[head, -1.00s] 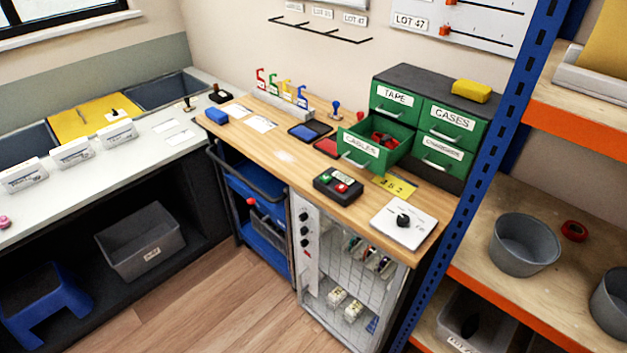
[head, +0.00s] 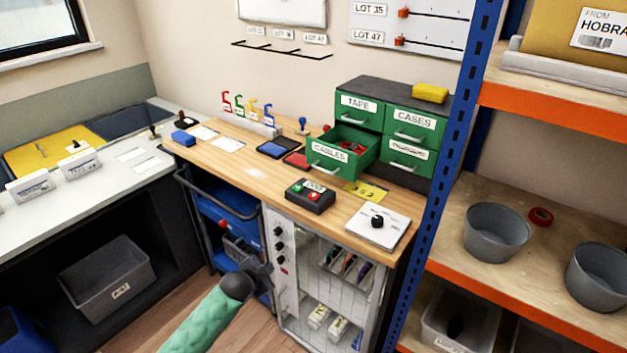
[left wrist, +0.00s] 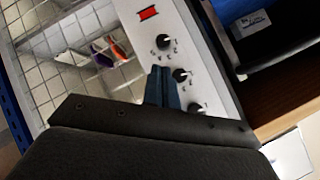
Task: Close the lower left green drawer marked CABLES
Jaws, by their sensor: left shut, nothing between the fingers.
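The green CABLES drawer (head: 328,160) at the lower left of the drawer unit stands pulled open over the wooden bench top, with something red inside. The dark-topped drawer unit (head: 384,88) stands at the back of the bench. My left gripper (head: 262,272) is low, in front of the bench's lower front, well below and left of the drawer. In the left wrist view its fingers (left wrist: 161,85) are together and empty, before a white panel with black knobs. My right gripper is not in view.
A black box with green and red buttons (head: 310,196) and a white plate with a black knob (head: 378,223) sit on the bench (head: 262,182) in front of the drawers. A blue rack post (head: 452,130) stands close on the right.

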